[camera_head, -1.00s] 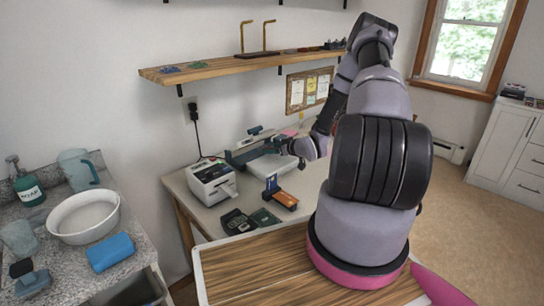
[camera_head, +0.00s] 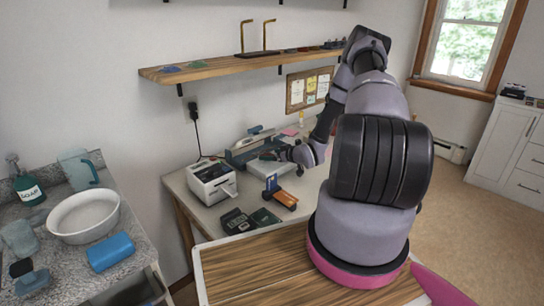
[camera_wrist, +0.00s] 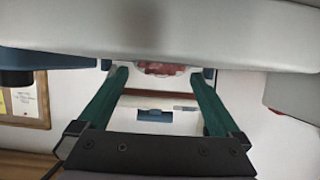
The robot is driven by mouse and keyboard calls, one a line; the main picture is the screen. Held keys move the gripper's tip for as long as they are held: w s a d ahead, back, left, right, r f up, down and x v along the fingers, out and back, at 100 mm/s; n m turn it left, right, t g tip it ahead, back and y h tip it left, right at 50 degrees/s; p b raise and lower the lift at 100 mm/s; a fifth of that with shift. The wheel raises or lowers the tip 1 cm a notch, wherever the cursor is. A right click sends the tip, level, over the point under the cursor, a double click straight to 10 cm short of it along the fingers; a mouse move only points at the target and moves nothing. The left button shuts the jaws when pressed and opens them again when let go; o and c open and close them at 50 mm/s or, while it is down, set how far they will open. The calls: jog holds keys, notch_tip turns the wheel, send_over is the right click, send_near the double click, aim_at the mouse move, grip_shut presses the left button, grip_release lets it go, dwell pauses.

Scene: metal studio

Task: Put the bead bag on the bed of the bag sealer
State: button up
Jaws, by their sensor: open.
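The bag sealer (camera_head: 243,157) is a long dark-teal device with a pale grey bed (camera_head: 258,168), on the table against the wall. My gripper (camera_head: 280,154) is low over the bed's right part. In the wrist view, which appears upside down, its two teal fingers (camera_wrist: 160,75) are spread apart. The bead bag (camera_wrist: 165,68), clear with reddish contents, shows between the fingertips, at the edge of a large pale slab that looks like the bed (camera_wrist: 170,30). The bag seems to touch the slab; its full contact is hidden. I cannot make the bag out clearly in the head view.
A white label printer (camera_head: 212,182) stands left of the sealer. An orange-and-blue tool (camera_head: 281,194) and a dark calculator-like device (camera_head: 236,221) lie in front. A wooden shelf (camera_head: 235,66) holding small bags hangs above. A corkboard (camera_head: 309,88) is on the wall.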

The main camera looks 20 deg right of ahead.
jog(key=v, duration=1.2)
notch_tip(320, 180, up, 12)
jog(key=w+d+g+h, duration=0.2)
jog(key=d+g+h, duration=0.1)
jog(key=h, duration=0.1)
jog(key=s+a+r+m+g+h, duration=0.1)
jog(key=s+r+m, duration=0.1)
jog(key=r, duration=0.6)
jog(key=s+a+r+m+h, duration=0.1)
jog(key=s+a+r, duration=0.1)
jog(key=r, duration=0.5)
jog(key=s+a+r+m+y, duration=0.1)
jog(key=s+a+r+m, duration=0.1)
jog(key=s+a+r, duration=0.3)
jog(key=s+a+r+m+g+y, duration=0.1)
jog(key=s+a+r, duration=0.4)
jog(key=s, duration=0.7)
jog(key=s+a+r+m+y, duration=0.1)
jog(key=s+a+r+m, duration=0.1)
jog(key=s+a+r, duration=0.3)
jog(key=s+r, duration=0.1)
jog(key=s, duration=0.3)
jog(key=shift+a+r+m+g, duration=0.3)
jog(key=shift+a+r, duration=0.05)
